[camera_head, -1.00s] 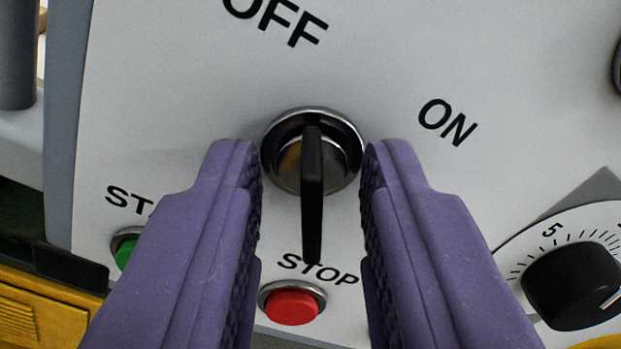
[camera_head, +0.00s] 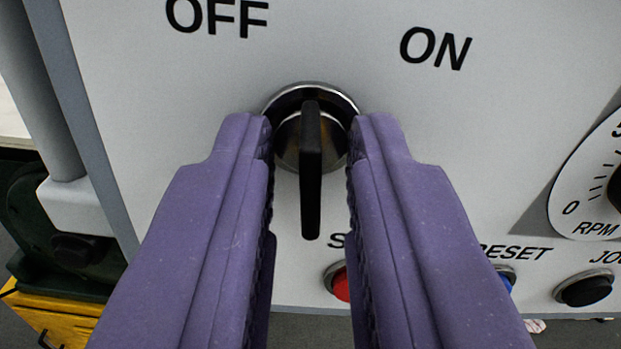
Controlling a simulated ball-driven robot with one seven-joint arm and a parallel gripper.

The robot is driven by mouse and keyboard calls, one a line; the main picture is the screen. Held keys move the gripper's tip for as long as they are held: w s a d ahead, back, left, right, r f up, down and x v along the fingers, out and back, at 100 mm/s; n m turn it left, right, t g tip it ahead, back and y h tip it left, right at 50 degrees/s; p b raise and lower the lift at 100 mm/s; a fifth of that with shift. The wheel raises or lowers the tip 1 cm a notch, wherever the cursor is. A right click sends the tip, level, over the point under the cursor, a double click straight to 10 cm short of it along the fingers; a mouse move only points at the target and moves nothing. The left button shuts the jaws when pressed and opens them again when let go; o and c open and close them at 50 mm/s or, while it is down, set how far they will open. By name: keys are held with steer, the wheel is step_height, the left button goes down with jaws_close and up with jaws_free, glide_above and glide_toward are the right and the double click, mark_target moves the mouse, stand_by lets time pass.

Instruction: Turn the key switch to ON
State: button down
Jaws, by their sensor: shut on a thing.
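The key switch is a round chrome lock (camera_head: 285,150) with a flat black key (camera_head: 311,175) standing out of it. The key's long end hangs straight down in the picture. Its upper end lies between the printed OFF label (camera_head: 217,17) at upper left and the ON label (camera_head: 435,48) at upper right. My gripper (camera_head: 311,135), with two purple fingers, is shut on the key switch, one finger on each side of the key. The fingers cover the left and right edges of the lock, so their exact contact is hard to see.
The pale panel (camera_head: 350,30) fills most of the view. Below right are a red button (camera_head: 341,284), partly hidden by the right finger, a blue button by RESET, and a black button (camera_head: 587,290). An RPM dial (camera_head: 578,200) is at the right edge. A yellow box (camera_head: 50,318) shows at lower left.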

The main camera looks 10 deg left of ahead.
steer(key=m+p, duration=0.3)
steer(key=m, duration=0.1)
steer(key=shift+r+m, duration=0.15)
steer(key=shift+m, duration=0.15)
steer(key=shift+m+p, duration=0.95)
steer(key=shift+m, duration=0.45)
steer(key=c, duration=1.3)
jaws_free()
steer(key=shift+s+d, duration=0.1)
steer(key=v, duration=0.7)
steer(key=shift+s, duration=0.3)
steer(key=shift+w+d+b, duration=0.1)
steer(key=shift+b, duration=0.35)
